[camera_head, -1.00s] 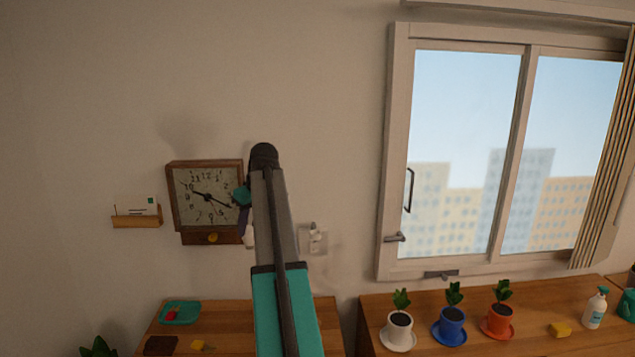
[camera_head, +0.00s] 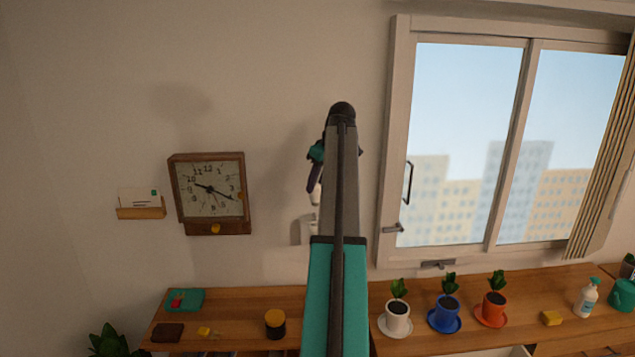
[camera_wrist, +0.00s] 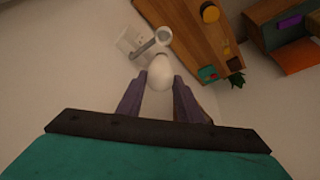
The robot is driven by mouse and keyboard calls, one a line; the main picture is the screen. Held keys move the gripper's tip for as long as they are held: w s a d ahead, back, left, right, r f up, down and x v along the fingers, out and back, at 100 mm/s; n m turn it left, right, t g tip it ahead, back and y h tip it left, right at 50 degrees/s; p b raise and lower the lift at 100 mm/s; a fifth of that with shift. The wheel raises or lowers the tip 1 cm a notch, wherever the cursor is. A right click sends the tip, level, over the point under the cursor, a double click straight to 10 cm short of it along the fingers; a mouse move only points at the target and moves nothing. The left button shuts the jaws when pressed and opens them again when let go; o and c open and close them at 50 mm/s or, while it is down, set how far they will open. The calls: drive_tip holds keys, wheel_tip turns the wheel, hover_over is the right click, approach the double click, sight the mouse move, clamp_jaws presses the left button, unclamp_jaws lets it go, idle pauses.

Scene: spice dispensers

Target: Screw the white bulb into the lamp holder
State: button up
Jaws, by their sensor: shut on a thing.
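The white bulb (camera_wrist: 159,76) is between the purple fingers of my gripper (camera_wrist: 160,84) in the wrist view, with its rounded end toward the camera. In the head view my gripper (camera_head: 314,184) points down beside my arm, with a bit of the bulb (camera_head: 316,198) below it. The lamp holder (camera_head: 303,231) is on the wall just below, partly hidden by my arm. In the wrist view the holder's round white cup (camera_wrist: 164,36) sits on a short arm from the wall plate, just beyond the bulb. The bulb appears apart from the cup, though the gap is hard to judge.
A wall clock (camera_head: 209,193) and a letter shelf (camera_head: 141,212) are to the left. A wooden table (camera_head: 235,318) below holds a dark jar with a yellow lid (camera_head: 275,323). The window (camera_head: 465,150) and potted plants are to the right.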

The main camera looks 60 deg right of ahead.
sight(318, 202)
drive_tip(key=shift+s, duration=0.15)
drive_tip(key=shift+f+b, duration=1.1)
drive_tip(key=shift+f, duration=1.8)
drive_tip(key=shift+f+b, duration=0.4)
drive_tip(key=shift+f, duration=0.8)
drive_tip(key=shift+o, duration=1.1)
drive_tip(key=shift+c, duration=1.1)
drive_tip(key=shift+a+m+h+p, duration=0.2)
drive_tip(key=shift+m+h, duration=0.15)
drive_tip(key=shift+m, duration=0.65)
drive_tip(key=shift+a+m+h+p, duration=0.1)
drive_tip(key=shift+m+h+p, duration=0.2)
drive_tip(key=shift+m, duration=0.7)
drive_tip(key=m+g, duration=0.1)
drive_tip(key=m, duration=0.1)
drive_tip(key=m+h, duration=0.1)
drive_tip(key=m, duration=0.1)
drive_tip(key=shift+w+a+m+g+h+p, duration=0.1)
drive_tip(key=shift+w+m+g+h+p, duration=0.15)
drive_tip(key=shift+m+g+p, duration=0.15)
